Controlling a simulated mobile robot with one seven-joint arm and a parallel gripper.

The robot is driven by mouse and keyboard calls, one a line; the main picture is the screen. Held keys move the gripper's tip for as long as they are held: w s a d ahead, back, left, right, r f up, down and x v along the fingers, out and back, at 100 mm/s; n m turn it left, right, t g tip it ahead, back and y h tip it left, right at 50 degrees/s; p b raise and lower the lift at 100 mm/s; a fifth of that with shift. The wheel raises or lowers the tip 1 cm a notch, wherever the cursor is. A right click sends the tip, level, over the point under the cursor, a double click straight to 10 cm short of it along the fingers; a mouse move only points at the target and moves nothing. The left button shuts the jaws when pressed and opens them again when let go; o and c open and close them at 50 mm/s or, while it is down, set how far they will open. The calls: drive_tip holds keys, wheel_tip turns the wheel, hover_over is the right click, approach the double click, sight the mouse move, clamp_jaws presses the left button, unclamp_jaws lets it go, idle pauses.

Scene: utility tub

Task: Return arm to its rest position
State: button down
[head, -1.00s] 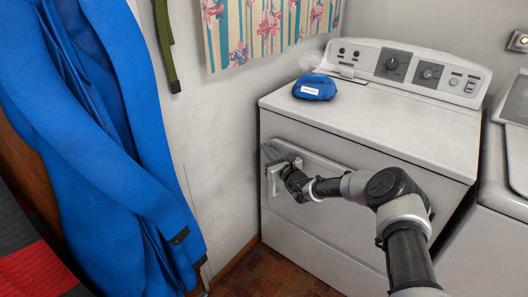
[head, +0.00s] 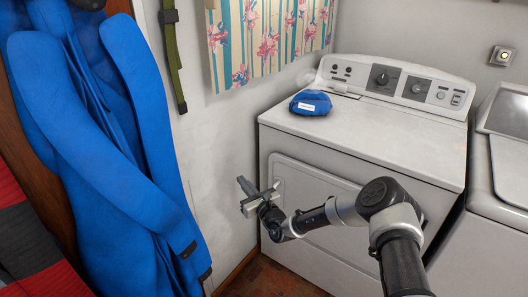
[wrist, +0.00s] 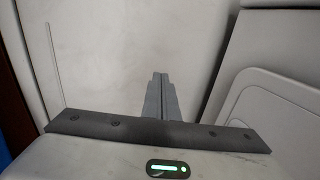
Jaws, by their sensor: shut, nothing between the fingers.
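My gripper (head: 246,186) is in front of the left edge of the white dryer (head: 392,140), close to the pale wall, in the head view. Its fingers are together with nothing between them. In the wrist view the shut fingers (wrist: 160,98) point towards the wall (wrist: 120,50), with the dryer front (wrist: 275,75) at the right. My arm reaches in from the lower right of the head view, bent at the elbow.
A blue pouch (head: 310,103) with a white label lies on the dryer top. Blue garments (head: 110,150) hang at the left, with a red and grey cloth (head: 30,245) beside them. Another white appliance (head: 507,180) stands at the right. Some brown floor (head: 275,278) shows below.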

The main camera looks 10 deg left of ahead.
drive_tip(key=s+a+r+n+g+y, duration=0.2)
drive_tip(key=s+r+n+g, duration=0.15)
drive_tip(key=r+n, duration=0.35)
drive_tip(key=s+a+r+n+g+y, duration=0.2)
drive_tip(key=s+r+n+g+y, duration=0.15)
drive_tip(key=r, duration=0.45)
drive_tip(key=s+d+r+n+g+h, duration=0.3)
drive_tip(key=s+r+n+g, duration=0.3)
drive_tip(key=s+n, duration=0.4)
drive_tip(key=s+d+r+n+t+h, duration=0.25)
drive_tip(key=s+d+h, duration=0.25)
drive_tip(key=s+d, duration=0.5)
drive_tip(key=s+d+r+n+t+h, duration=0.15)
drive_tip(key=s+d+r+h, duration=0.45)
drive_tip(key=d, duration=0.9)
drive_tip(key=s+d+r+n+t+h, duration=0.1)
drive_tip(key=s+d+r+n+h, duration=0.2)
drive_tip(key=s+d, duration=0.75)
wheel_tip(320, 180, up, 19)
drive_tip(key=w+d+p, duration=0.1)
drive_tip(key=w+p, duration=0.1)
drive_tip(key=p, duration=1.9)
drive_tip(key=shift+d, duration=0.3)
